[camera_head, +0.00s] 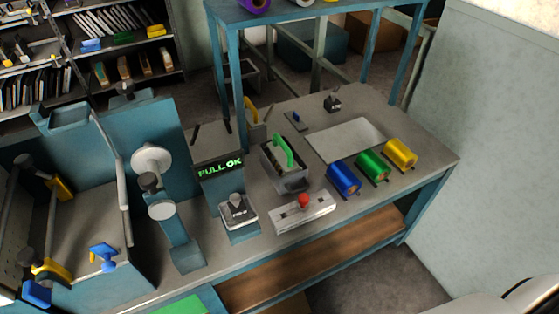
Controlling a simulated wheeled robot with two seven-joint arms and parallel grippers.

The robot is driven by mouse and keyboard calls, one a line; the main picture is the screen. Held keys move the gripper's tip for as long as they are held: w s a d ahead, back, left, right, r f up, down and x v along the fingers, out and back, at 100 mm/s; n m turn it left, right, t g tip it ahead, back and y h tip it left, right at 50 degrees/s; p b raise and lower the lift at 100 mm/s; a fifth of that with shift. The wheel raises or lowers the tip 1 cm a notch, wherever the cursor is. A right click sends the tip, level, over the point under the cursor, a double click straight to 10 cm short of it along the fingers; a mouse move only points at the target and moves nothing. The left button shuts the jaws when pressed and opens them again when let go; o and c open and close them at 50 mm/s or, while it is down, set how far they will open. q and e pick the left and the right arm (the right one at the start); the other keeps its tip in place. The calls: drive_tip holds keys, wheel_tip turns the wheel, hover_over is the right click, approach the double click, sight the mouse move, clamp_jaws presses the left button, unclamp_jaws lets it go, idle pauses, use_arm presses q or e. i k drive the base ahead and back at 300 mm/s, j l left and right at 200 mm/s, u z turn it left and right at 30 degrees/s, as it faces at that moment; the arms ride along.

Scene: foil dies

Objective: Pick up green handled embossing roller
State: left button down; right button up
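A green roller (373,164) lies on the grey bench top between a blue roller (344,179) and a yellow roller (401,153). A green handle (283,150) stands up from a grey box-shaped holder (291,180) left of the rollers. A small green item (123,38) also sits on the back shelf. I cannot tell for sure from this view which green item is the embossing roller. Neither of my grippers shows.
A grey block with a red knob (303,200) sits at the bench's front edge. A blue-framed overhead rack (290,14) rises behind. A pale sheet (345,140) lies flat behind the rollers. A wall (490,150) stands at right.

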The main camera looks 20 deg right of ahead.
sight(281, 156)
drive_tip(key=i+l+u, duration=0.1)
drive_tip(key=l, duration=0.4)
drive_tip(key=i+l+u, duration=0.1)
drive_tip(key=l, duration=0.4)
drive_tip(key=i+l, duration=0.15)
drive_tip(key=l, duration=0.4)
drive_tip(key=k+l, duration=0.2)
drive_tip(key=l, duration=0.2)
drive_tip(key=k+l+u, duration=0.15)
drive_tip(key=l, duration=0.3)
drive_tip(key=k, duration=0.1)
